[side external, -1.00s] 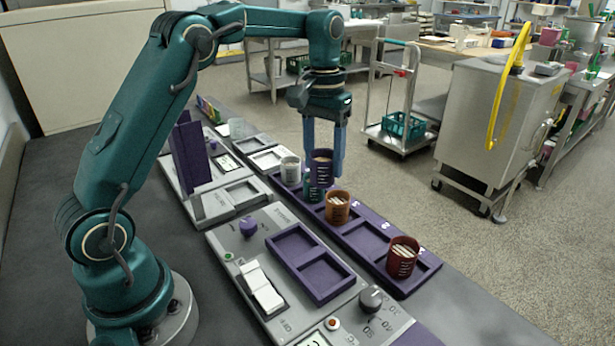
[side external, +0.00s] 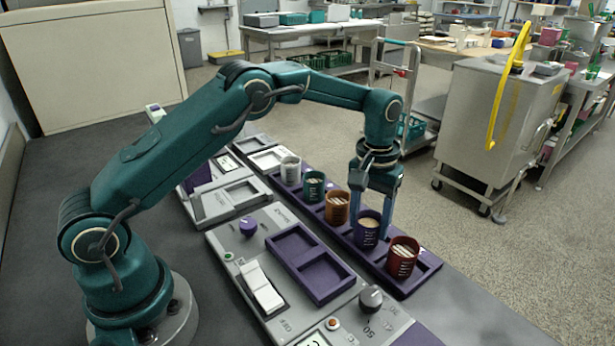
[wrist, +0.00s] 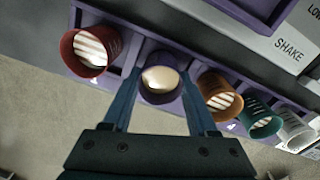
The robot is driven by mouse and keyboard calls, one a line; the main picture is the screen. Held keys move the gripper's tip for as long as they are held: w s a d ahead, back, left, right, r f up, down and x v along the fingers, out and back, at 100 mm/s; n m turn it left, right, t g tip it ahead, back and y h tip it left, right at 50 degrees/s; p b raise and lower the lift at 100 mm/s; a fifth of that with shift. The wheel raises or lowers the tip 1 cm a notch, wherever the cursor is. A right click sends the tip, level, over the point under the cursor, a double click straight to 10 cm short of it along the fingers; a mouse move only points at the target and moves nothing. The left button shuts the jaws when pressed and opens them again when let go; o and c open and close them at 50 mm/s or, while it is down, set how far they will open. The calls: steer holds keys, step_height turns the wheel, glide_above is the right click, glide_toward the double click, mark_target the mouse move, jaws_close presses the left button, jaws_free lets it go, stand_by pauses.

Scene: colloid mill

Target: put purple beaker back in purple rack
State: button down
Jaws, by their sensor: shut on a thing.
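The purple beaker (side external: 368,230), with pale contents, is upright between the blue fingers of my gripper (side external: 376,222). It is at the purple rack (side external: 430,262), in line with the gap between the orange beaker (side external: 337,207) and the red beaker (side external: 403,257). Whether its base touches the rack floor is hidden. In the wrist view, the purple beaker (wrist: 160,80) sits between the two fingertips of my gripper (wrist: 160,95), which are shut on it.
The teal beaker (side external: 314,186) and white beaker (side external: 290,170) stand farther along the same rack. A grey machine panel with a purple two-part tray (side external: 320,277), switches and knobs lies left of the rack. Red and orange beakers stand close on either side of my gripper.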

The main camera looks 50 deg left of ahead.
steer(key=shift+f, duration=0.15)
steer(key=shift+c, duration=0.9)
jaws_free()
steer(key=s+a+r+m+t, duration=0.1)
steer(key=s+r, duration=0.3)
steer(key=r, duration=0.5)
steer(key=s+a+r+m+t, duration=0.1)
steer(key=s+r+t, duration=0.1)
steer(key=s+r, duration=0.45)
steer(key=s+f+m+t, duration=0.1)
steer(key=s+f+t, duration=0.1)
steer(key=s, duration=1)
steer(key=shift+s+a+f+m+t, duration=0.15)
steer(key=shift+a+m+t, duration=0.1)
steer(key=shift+m+t, duration=0.05)
